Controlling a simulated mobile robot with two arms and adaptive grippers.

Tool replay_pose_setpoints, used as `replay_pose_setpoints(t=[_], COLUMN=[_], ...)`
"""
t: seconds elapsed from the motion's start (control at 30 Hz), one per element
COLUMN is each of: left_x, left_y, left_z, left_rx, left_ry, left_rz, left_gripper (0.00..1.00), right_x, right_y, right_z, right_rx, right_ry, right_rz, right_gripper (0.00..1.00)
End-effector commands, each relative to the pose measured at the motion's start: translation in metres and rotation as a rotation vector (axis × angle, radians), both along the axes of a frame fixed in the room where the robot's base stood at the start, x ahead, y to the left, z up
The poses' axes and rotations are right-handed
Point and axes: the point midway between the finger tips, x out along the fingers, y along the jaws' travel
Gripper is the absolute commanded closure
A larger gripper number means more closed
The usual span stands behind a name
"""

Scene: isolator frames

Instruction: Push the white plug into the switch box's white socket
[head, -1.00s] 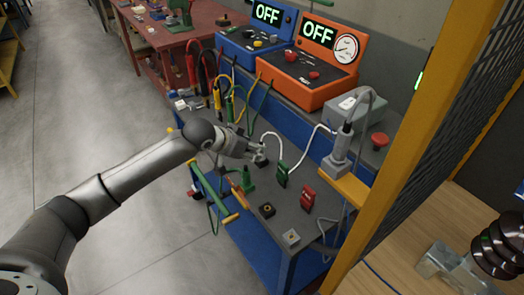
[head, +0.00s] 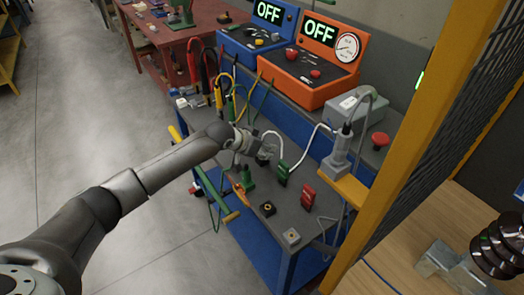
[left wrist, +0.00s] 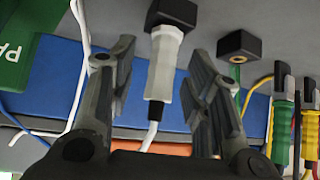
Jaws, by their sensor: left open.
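The white plug (left wrist: 164,62) lies between the open fingers of my left gripper (left wrist: 160,88) in the left wrist view, with visible space on both sides. Its far end meets a black block (left wrist: 173,13), and a white cable leaves its near end. In the head view my left gripper (head: 258,148) is over the bench beside the white cable (head: 274,134), and it mostly hides the plug. A small pale block with a dark centre (head: 291,237) sits at the bench's near corner. I cannot tell whether it is the white socket. My right gripper is not in view.
Green (head: 283,173) and red (head: 308,198) connectors stand right of my gripper. A black block with a brass ring (head: 267,209) sits nearer. An orange meter unit (head: 306,75) stands behind. A yellow post (head: 408,140) borders the right. Bare bench lies between the blocks.

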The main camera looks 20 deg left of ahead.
Motion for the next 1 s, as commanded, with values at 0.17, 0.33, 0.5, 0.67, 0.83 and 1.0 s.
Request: replay_pose_setpoints(t=[0.17,0.33,0.5,0.67,0.83,1.0], left_x=[0.0,0.0,0.0,0.0,0.0,0.001], left_y=[0.0,0.0,0.0,0.0,0.0,0.0], left_z=[0.0,0.0,0.001,0.001,0.007,0.029], left_rx=[0.0,0.0,0.0,0.0,-0.001,-0.001], left_ry=[0.0,0.0,-0.001,-0.001,-0.003,-0.006], left_rz=[0.0,0.0,0.0,0.0,0.0,0.0], left_gripper=[0.69,0.91,1.0,1.0,1.0,1.0], right_x=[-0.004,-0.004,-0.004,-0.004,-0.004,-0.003], right_y=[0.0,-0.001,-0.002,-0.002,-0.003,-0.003], right_z=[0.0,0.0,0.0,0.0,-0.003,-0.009], right_rx=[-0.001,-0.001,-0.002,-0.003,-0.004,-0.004], right_ry=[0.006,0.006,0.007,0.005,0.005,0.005], right_rz=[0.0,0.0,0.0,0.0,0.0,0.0], right_gripper=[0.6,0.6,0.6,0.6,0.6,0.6])
